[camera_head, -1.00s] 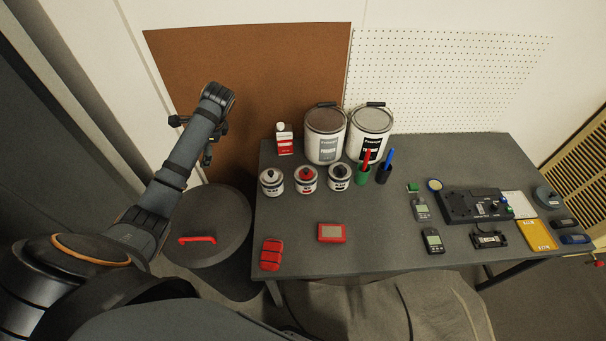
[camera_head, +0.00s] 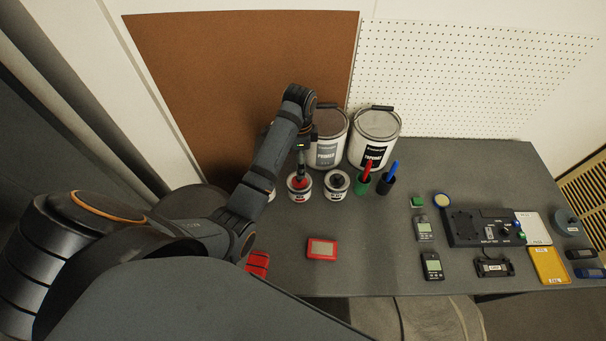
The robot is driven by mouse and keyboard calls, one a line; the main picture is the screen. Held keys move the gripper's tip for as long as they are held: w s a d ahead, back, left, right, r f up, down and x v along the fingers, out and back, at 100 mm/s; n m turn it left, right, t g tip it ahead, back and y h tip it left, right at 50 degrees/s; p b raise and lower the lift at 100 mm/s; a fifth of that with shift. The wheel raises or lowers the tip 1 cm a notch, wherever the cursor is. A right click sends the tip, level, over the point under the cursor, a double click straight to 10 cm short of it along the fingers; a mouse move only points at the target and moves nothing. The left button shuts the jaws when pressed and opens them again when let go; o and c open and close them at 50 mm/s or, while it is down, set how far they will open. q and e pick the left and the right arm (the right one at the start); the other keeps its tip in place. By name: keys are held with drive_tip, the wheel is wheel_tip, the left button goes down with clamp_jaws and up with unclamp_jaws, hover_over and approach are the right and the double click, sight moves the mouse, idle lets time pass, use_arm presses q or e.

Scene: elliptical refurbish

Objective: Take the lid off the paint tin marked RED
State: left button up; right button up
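The small paint tin with red on its label and lid (camera_head: 299,192) stands on the table; its marking is too small to read. My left gripper (camera_head: 301,172) points down over this tin from above, its finger end at or just above the lid's knob. The gripper hides most of the knob, and I cannot tell whether it is touching or how wide the fingers are. A small tin with a black-topped lid (camera_head: 336,186) stands just right of it. A third small tin to the left is almost wholly hidden by my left arm. My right gripper is not in view.
Large primer (camera_head: 327,153) and topcoat (camera_head: 372,150) tins stand behind. Green (camera_head: 363,184) and dark (camera_head: 385,184) cups holding markers stand to the right. A red box (camera_head: 322,249) lies in front. Meters and a black device (camera_head: 487,228) fill the right side.

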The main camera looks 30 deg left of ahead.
sight(299, 180)
use_arm(q)
wheel_tip(299, 180, down, 4)
drive_tip(key=shift+r, duration=0.25)
wheel_tip(299, 180, down, 2)
drive_tip(key=shift+w, duration=0.1)
drive_tip(key=shift+f+p, duration=0.15)
drive_tip(key=shift+p, duration=0.25)
drive_tip(key=f, duration=0.4)
drive_tip(key=shift+a+p, duration=0.2)
drive_tip(key=shift+p, duration=0.2)
drive_tip(key=shift+f, duration=0.4)
drive_tip(key=c, duration=1.1)
drive_tip(key=shift+s+d+r, duration=0.1)
drive_tip(key=shift+s+r, duration=0.05)
drive_tip(key=shift+s, duration=0.15)
drive_tip(key=c, duration=0.9)
drive_tip(key=shift+c, duration=0.4)
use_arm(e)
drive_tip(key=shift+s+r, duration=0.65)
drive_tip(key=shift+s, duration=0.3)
